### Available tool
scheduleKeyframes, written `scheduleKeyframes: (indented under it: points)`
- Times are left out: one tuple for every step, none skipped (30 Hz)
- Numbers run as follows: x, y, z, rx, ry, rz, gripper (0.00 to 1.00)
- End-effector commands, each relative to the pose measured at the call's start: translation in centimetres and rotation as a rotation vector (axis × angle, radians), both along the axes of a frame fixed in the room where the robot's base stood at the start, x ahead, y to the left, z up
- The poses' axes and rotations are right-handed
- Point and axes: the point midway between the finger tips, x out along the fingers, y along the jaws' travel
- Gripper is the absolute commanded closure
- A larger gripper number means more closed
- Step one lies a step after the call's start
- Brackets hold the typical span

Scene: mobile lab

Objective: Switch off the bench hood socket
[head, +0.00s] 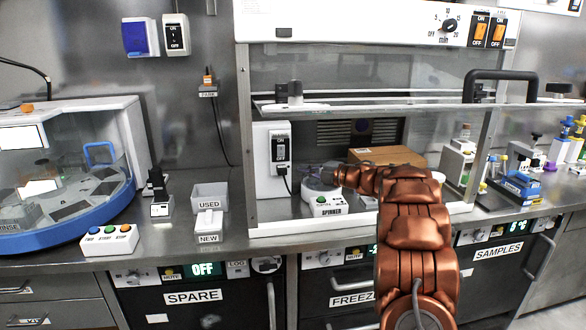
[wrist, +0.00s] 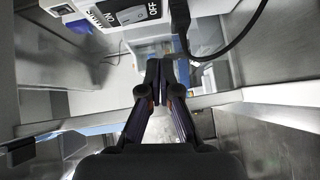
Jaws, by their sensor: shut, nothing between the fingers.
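The bench hood socket (head: 281,149) is a dark plate with a switch marked ON and OFF, on a white panel inside the hood at its left. A black plug and cable hang from its lower part. In the wrist view the socket (wrist: 125,12) is at the top edge, cut off, with ON and OFF lettering. My gripper (head: 318,175) reaches in under the raised sash, to the right of and below the socket. In the wrist view my gripper (wrist: 160,68) is shut and empty, its tips below the socket and apart from it. Which way the rocker is tilted is unclear.
A spinner (head: 328,203) stands under my gripper, and a cardboard box (head: 388,156) behind it. The glass sash (head: 360,106) crosses above my arm. The cable (wrist: 243,38) loops right of the gripper. Another ON/OFF switch (head: 176,35) is on the wall outside, left.

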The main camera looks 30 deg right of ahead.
Motion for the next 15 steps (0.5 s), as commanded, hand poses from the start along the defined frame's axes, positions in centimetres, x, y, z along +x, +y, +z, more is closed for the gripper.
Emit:
scheduleKeyframes:
  points:
    - [-0.9, -0.4, -0.2, 0.001, 0.002, -0.003, 1.00]
    - [-1.3, -0.6, -0.3, 0.001, 0.002, -0.002, 1.00]
    - [-1.8, -0.7, -0.3, 0.001, 0.002, -0.001, 1.00]
    - [-2.1, -0.8, -0.4, 0.001, 0.001, 0.000, 1.00]
    - [-2.4, -0.9, -0.4, 0.001, 0.001, 0.001, 1.00]
    - [-2.7, -1.0, -0.4, 0.000, 0.001, 0.002, 1.00]
    - [-2.9, -1.1, -0.5, 0.000, 0.000, 0.003, 1.00]
    - [-3.0, -1.2, -0.5, -0.001, -0.001, 0.003, 1.00]
    - [-3.2, -1.2, -0.5, -0.001, -0.001, 0.003, 1.00]
    - [-3.3, -1.3, -0.5, -0.001, -0.001, 0.003, 1.00]
    - [-3.3, -1.3, -0.5, 0.000, 0.000, 0.003, 1.00]
    - [-3.4, -1.3, -0.5, 0.000, 0.001, 0.004, 1.00]
    - [-3.4, -1.3, -0.5, 0.000, 0.001, 0.004, 1.00]
    - [-3.4, -1.3, -0.5, 0.000, 0.001, 0.005, 1.00]
    - [-3.4, -1.2, -0.5, 0.000, 0.001, 0.005, 1.00]
